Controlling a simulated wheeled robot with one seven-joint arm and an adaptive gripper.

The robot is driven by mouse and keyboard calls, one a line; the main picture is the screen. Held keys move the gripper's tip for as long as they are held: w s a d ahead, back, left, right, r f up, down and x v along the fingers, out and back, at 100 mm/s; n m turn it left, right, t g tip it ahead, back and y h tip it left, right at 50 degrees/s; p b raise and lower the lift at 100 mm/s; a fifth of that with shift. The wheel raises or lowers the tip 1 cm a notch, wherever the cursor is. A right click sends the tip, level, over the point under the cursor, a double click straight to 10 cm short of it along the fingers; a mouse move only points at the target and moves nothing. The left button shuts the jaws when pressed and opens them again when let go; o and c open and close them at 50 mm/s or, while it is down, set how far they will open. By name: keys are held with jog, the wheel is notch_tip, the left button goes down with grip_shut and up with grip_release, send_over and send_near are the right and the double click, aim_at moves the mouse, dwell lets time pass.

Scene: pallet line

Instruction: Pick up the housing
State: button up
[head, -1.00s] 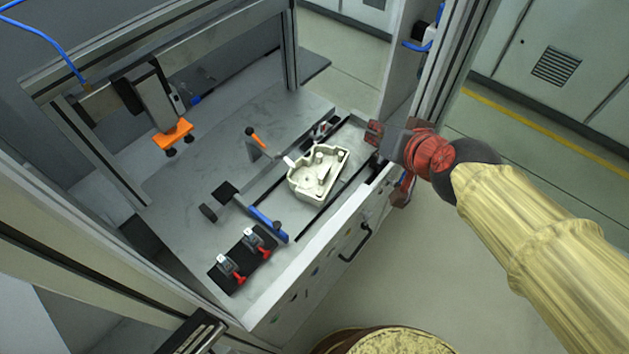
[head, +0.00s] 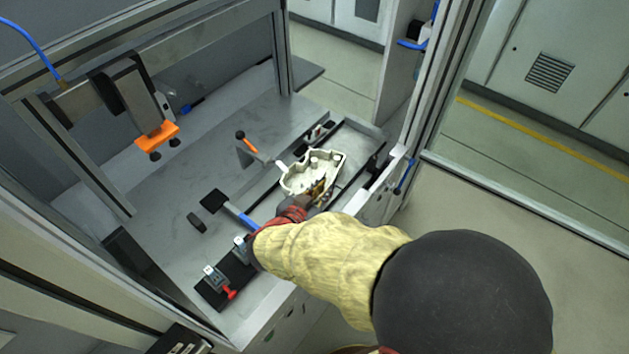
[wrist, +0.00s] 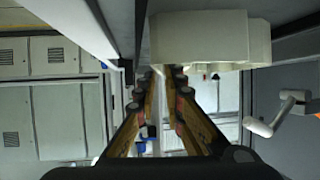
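The housing (head: 297,182) is a cream, open-topped casting with ribs and bosses inside. It lies on the bench's fixture. My gripper (head: 321,187) is at its near right side in the head view, with its fingers overlapping the housing's near edge. In the wrist view the housing's pale wall (wrist: 200,38) fills the upper middle, just above the fingertips. The two fingers of my gripper (wrist: 160,75) stand apart with a gap between them, and nothing shows held there. Whether a finger touches the housing I cannot tell. My arm hides part of the fixture.
An orange-handled clamp (head: 247,142) stands left of the housing, and a blue-handled part (head: 240,214) lies nearer. Two red-tipped clamps sit on a black plate (head: 213,292) at the near left. An orange-ended press head (head: 156,136) hangs over the bench. Frame posts flank the bench.

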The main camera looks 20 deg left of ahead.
aim_at(333, 179)
jog(key=b+x, duration=0.3)
jog(key=x, duration=0.3)
jog(key=shift+d+r, duration=0.1)
jog(key=shift+r, duration=0.05)
grip_shut()
jog(key=shift+r, duration=0.2)
dwell(0.4)
